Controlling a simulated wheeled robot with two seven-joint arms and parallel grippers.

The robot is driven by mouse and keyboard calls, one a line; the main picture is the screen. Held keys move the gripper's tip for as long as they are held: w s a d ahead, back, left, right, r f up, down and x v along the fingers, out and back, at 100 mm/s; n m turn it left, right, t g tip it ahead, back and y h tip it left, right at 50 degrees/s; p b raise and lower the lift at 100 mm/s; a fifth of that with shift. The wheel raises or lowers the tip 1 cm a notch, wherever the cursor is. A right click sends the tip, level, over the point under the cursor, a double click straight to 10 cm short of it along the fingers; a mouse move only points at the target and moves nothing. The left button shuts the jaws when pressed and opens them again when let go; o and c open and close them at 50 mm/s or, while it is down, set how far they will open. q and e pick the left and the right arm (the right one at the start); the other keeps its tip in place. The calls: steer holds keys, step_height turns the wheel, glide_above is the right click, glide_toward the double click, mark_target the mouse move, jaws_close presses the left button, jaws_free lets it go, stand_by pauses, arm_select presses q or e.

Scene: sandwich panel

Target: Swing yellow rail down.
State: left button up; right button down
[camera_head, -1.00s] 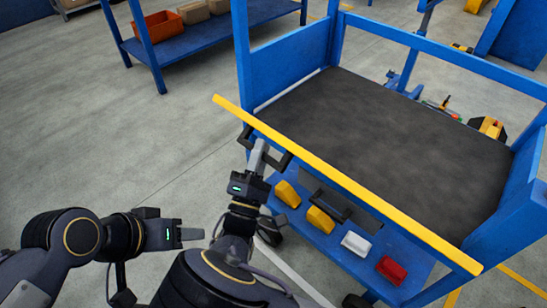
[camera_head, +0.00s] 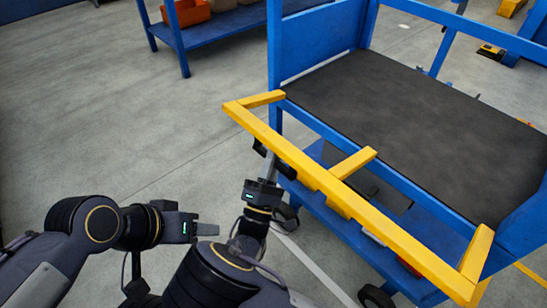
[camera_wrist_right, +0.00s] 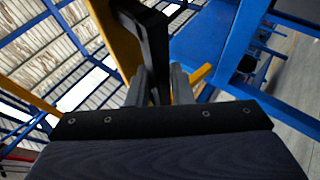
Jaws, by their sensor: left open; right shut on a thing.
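The yellow rail (camera_head: 410,245) is tilted outward from the front of the blue cart, its long bar standing off the deck edge and several short arms reaching back towards the cart. My right gripper (camera_head: 268,168) is under the long bar near its left part. In the right wrist view its fingers (camera_wrist_right: 158,85) are closed on the black handle (camera_wrist_right: 152,38) fixed to the yellow rail, which also shows there (camera_wrist_right: 112,35). My left gripper (camera_head: 207,230) is open and empty, off to the left of the cart over the floor.
The blue cart has a dark deck (camera_head: 430,110) and a lower blue shelf, partly hidden by the rail. A cart wheel (camera_head: 376,297) stands at the front. A blue rack (camera_head: 225,32) with an orange bin (camera_head: 188,12) is behind. The floor at left is clear.

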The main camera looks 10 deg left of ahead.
steer(key=shift+w+d+f, duration=0.1)
stand_by(0.3)
steer(key=c, duration=1.4)
jaws_free()
arm_select(q)
steer(key=shift+w, duration=0.1)
steer(key=shift+f, duration=0.15)
